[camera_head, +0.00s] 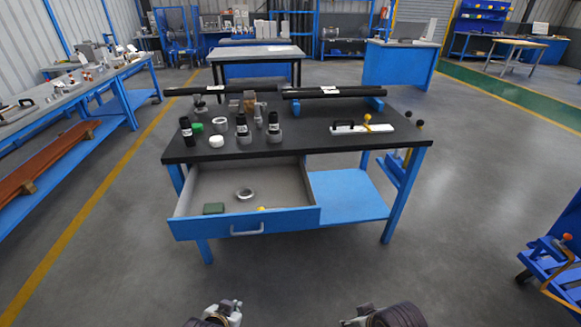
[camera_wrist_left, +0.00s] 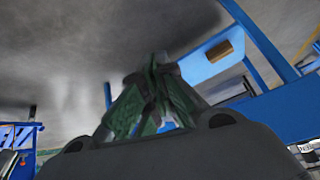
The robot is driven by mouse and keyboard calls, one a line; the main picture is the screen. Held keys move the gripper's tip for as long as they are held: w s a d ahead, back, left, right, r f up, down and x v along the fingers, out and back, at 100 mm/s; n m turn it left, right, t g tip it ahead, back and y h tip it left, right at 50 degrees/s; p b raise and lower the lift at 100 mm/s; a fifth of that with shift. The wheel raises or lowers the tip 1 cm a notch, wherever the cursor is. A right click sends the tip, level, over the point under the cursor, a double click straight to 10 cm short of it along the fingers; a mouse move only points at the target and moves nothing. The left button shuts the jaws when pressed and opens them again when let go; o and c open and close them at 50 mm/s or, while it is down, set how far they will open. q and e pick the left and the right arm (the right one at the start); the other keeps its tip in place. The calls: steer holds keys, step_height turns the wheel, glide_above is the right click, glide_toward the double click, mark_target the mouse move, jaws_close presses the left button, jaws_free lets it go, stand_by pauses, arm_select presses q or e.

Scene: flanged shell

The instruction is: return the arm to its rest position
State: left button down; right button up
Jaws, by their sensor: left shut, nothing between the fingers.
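My left gripper (camera_wrist_left: 155,95) shows in the left wrist view with its green and dark fingers drawn together at the tips. Nothing is held between them. In the head view, the end of my left arm (camera_head: 222,314) shows at the bottom edge, in front of the workbench and clear of it. The end of my right arm (camera_head: 372,315) is at the bottom edge too, to the right. Its fingers cannot be made out.
The black-topped workbench (camera_head: 330,155) stands ahead with its drawer (camera_head: 245,223) pulled open. A blue cart (camera_head: 560,265) stands at the right. Floor between bench and arms is clear.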

steer(key=shift+s+a, duration=0.1)
steer(key=shift+s, duration=0.1)
arm_select(q)
steer(key=shift+a, duration=0.1)
